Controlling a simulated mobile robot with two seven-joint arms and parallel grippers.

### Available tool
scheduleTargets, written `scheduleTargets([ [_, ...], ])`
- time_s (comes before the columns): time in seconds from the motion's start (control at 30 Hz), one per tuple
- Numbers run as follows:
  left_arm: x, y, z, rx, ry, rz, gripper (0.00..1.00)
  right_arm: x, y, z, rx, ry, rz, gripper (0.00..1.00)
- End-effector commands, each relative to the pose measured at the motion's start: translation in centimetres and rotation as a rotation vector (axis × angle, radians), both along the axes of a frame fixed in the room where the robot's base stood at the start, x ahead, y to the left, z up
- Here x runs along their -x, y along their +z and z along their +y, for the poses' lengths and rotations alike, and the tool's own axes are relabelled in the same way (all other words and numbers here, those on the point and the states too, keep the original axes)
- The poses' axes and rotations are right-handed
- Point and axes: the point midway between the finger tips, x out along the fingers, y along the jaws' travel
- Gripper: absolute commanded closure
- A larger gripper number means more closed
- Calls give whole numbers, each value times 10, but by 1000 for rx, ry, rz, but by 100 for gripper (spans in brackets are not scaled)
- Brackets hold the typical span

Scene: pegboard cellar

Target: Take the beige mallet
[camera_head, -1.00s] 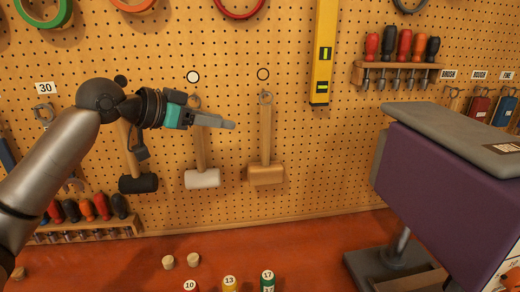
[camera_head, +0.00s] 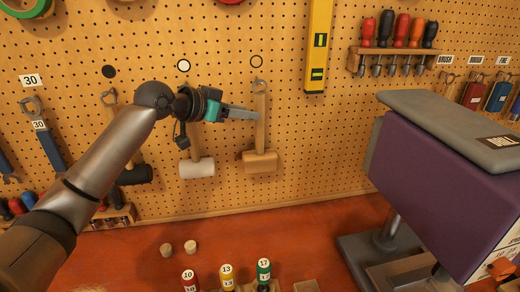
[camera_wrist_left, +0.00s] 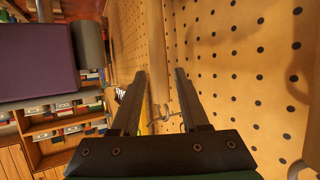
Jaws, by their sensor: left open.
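The beige mallet (camera_head: 259,162) hangs head down on the pegboard, its wooden handle running up to a ring on a hook. My left gripper (camera_head: 256,114) is level with the upper handle, its fingertips reaching the handle's left edge in the head view. In the left wrist view the handle (camera_wrist_left: 156,50) shows between the fingertips of my open gripper (camera_wrist_left: 160,74). The jaws are not closed on it, and I cannot tell whether they touch it. My right gripper is not in view.
A white-headed mallet (camera_head: 197,168) and a black-headed mallet (camera_head: 135,175) hang to the left, partly behind my arm. A yellow level (camera_head: 319,45) hangs up right. A purple machine (camera_head: 440,185) stands at right. Numbered cans (camera_head: 227,275) stand on the red bench (camera_head: 300,225).

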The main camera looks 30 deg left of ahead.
Motion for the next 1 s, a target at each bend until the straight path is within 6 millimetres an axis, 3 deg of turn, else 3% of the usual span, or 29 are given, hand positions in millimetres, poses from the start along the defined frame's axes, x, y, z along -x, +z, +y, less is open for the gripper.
scheduleTargets([
  [0.17,-8,-3,-4,1,-1,0,55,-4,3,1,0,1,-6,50],
  [0.5,-43,-20,-19,3,0,1,55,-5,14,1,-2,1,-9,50],
  [0.87,-48,-23,-21,-1,0,1,55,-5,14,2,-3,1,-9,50],
  [1.0,-48,-23,-21,-1,0,1,71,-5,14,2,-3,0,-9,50],
])
